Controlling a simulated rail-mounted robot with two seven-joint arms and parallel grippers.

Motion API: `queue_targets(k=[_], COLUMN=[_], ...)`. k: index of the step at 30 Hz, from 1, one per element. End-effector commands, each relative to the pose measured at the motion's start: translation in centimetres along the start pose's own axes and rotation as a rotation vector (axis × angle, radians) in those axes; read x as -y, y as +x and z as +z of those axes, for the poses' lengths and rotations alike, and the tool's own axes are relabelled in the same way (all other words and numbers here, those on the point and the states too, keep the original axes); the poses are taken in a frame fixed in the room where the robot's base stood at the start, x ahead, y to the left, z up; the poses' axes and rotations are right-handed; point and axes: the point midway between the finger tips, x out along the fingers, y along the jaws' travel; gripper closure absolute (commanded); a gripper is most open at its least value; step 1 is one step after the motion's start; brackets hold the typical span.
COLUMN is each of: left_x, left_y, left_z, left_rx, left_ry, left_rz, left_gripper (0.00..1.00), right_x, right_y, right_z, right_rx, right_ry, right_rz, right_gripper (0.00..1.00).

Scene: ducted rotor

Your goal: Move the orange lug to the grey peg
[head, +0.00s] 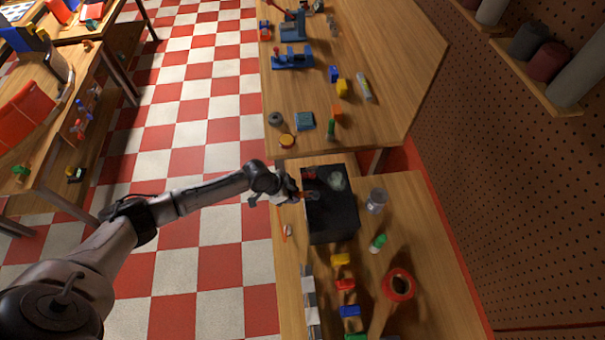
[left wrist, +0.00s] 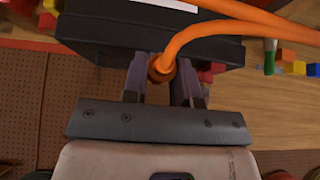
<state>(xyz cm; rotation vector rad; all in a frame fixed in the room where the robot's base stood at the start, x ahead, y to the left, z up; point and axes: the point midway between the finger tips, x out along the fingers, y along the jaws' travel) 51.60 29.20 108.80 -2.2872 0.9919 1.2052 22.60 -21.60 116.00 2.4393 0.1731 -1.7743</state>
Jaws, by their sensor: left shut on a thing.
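My left gripper (head: 304,195) reaches in from the left over the black box (head: 335,222) on the near bench. In the left wrist view, the gripper (left wrist: 161,82) is shut on the orange lug (left wrist: 162,67), which sits between its two fingers. A thick orange cable (left wrist: 195,31) runs from the lug up and to the right. The black box also shows behind the lug (left wrist: 95,28). In the head view the lug is small and partly hidden by the gripper. I cannot make out the grey peg in either view. My right gripper is not in view.
A glass jar (head: 376,201), a green-capped bottle (head: 378,243) and a red tape roll (head: 398,284) stand right of the box. Coloured blocks (head: 345,284) lie in front. Another wooden bench (head: 385,110) with a blue vise (head: 292,59) stands behind. A pegboard wall bounds the right.

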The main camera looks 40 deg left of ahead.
Motion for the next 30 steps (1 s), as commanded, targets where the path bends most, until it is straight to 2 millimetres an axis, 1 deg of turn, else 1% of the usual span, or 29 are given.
queue_targets(k=[20, 21, 30], left_x=[0.0, 0.0, 0.0], left_y=[0.9, 0.9, 0.9], left_z=[-1.4, -1.4, -1.3], left_rx=[0.000, 0.001, 0.001], left_ry=[-0.001, -0.001, 0.000], left_rz=[0.000, 0.000, -0.001], left_gripper=[1.00, 0.72, 0.44], right_x=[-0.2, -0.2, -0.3], right_y=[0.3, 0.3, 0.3], right_z=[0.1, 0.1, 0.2], right_rx=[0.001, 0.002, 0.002], right_ry=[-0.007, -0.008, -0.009], right_rz=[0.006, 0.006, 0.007], right_gripper=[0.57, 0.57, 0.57])
